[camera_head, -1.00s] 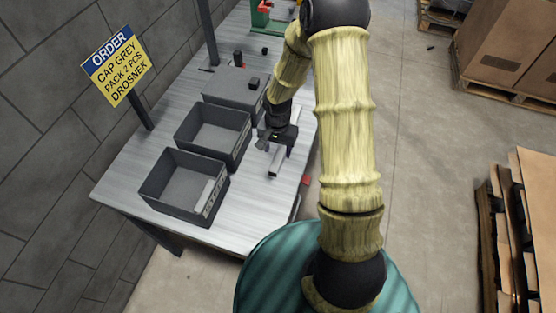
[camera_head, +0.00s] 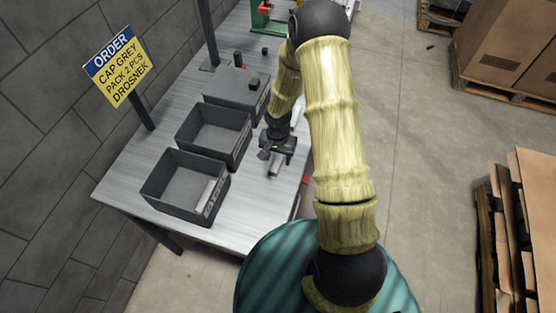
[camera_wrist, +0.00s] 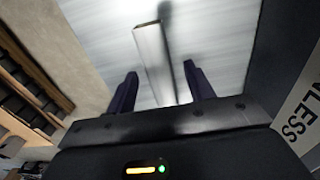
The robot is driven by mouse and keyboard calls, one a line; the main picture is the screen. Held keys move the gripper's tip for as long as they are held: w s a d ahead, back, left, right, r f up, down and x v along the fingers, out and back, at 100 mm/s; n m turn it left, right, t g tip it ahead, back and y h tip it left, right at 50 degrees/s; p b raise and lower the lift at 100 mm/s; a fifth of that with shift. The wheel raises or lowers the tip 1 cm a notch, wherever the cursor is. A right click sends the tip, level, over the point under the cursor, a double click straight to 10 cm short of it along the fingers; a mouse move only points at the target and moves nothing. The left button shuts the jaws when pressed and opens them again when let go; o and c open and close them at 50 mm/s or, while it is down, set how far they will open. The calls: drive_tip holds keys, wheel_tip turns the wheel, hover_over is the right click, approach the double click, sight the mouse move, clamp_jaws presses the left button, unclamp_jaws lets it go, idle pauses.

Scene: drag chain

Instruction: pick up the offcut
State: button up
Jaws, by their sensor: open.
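The offcut (camera_wrist: 153,60) is a short, straight, pale grey bar lying on the table. In the wrist view it runs lengthwise between the two finger lines, with its far end beyond the fingertips. In the head view its near end (camera_head: 273,169) sticks out below my gripper (camera_head: 277,147), which hides the rest. In the wrist view my gripper (camera_wrist: 160,72) is open, with one dark finger on each side of the bar. I cannot tell how high the fingers are above the table.
Two open grey bins (camera_head: 164,205) (camera_head: 196,147) stand left of my gripper; the front one holds a pale strip (camera_head: 208,191). A closed grey box (camera_head: 228,92) stands behind them. A lettered label (camera_wrist: 303,115) is close at right in the wrist view. The table's right edge is near.

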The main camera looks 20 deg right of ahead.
sight(278, 158)
drive_tip(key=c, duration=1.1)
drive_tip(key=shift+c, duration=0.2)
wheel_tip(278, 158, up, 10)
drive_tip(key=shift+b, duration=0.35)
